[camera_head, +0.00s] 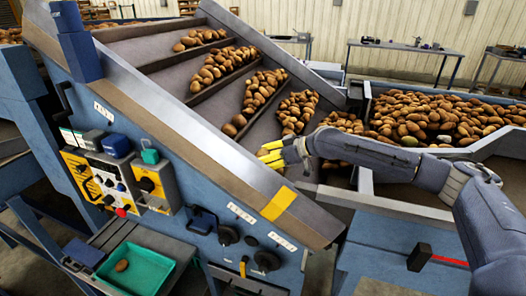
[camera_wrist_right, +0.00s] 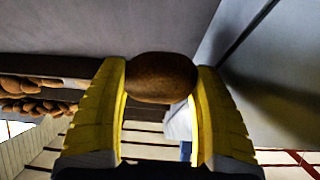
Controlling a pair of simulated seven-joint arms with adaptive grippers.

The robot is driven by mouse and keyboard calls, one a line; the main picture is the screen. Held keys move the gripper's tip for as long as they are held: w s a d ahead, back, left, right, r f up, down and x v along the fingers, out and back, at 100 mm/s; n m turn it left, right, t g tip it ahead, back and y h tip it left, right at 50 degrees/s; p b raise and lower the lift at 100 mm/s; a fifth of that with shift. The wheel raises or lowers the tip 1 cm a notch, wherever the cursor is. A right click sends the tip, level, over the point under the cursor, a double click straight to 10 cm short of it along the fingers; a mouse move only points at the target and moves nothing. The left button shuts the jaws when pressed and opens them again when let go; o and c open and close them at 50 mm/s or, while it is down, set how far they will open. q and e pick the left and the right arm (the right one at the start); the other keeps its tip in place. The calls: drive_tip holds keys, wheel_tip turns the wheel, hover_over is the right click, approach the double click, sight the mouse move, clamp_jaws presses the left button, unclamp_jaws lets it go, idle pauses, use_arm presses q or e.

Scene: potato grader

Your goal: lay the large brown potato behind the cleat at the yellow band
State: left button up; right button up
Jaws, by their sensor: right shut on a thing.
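My right gripper (camera_head: 266,152) is over the lower part of the sloping belt, just inside the near side rail. In the right wrist view its yellow fingers are shut on a large brown potato (camera_wrist_right: 162,77), held crosswise between the fingertips. The yellow band (camera_head: 279,203) is painted on the near rail, below and slightly right of the gripper. Cleats (camera_head: 222,86) cross the grey belt, with potatoes lying in rows along them. The cleat nearest the band is partly hidden by my gripper and arm. My left gripper is not in view.
A large bin (camera_head: 366,98) heaped with potatoes stands at the right, behind my right arm. A green tray (camera_head: 107,278) with one potato (camera_head: 121,265) sits at the lower left. The raised rail (camera_head: 190,122) borders the belt. A control panel (camera_head: 103,178) is on the machine's side.

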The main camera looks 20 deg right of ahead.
drive_tip(key=shift+f, duration=2.15)
drive_tip(key=o, duration=1.3)
drive_tip(key=shift+o, duration=0.2)
drive_tip(key=shift+a, duration=0.1)
drive_tip(key=shift+f, duration=0.1)
drive_tip(key=shift+s, duration=0.1)
